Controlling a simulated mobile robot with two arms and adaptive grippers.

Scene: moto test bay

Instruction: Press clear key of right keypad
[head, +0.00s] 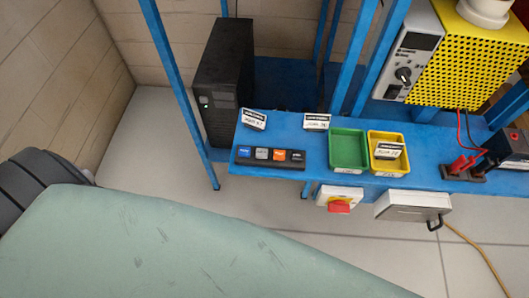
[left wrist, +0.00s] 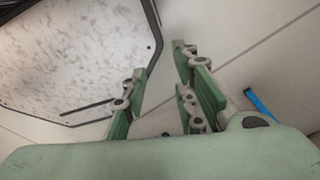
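A dark keypad (head: 270,163) lies near the front left edge of the blue bench in the head view. It has a row of keys: a blue key (head: 244,151) at the left, then a grey key (head: 262,154), an orange key (head: 279,155) and a dark key (head: 297,156) at the right. The key lettering is too small to read. It is the only keypad I see. In the left wrist view my left gripper (left wrist: 160,65) is open and empty, with clear space between its green fingers and the keypad out of view. My right gripper is not in view.
Behind the keypad stand two small label cards (head: 254,119). A green bin (head: 348,134) and a yellow bin (head: 398,138) sit to its right. A red switch (head: 339,206) hangs below the bench edge. A black tower (head: 212,100) stands at the left. Blue posts rise behind.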

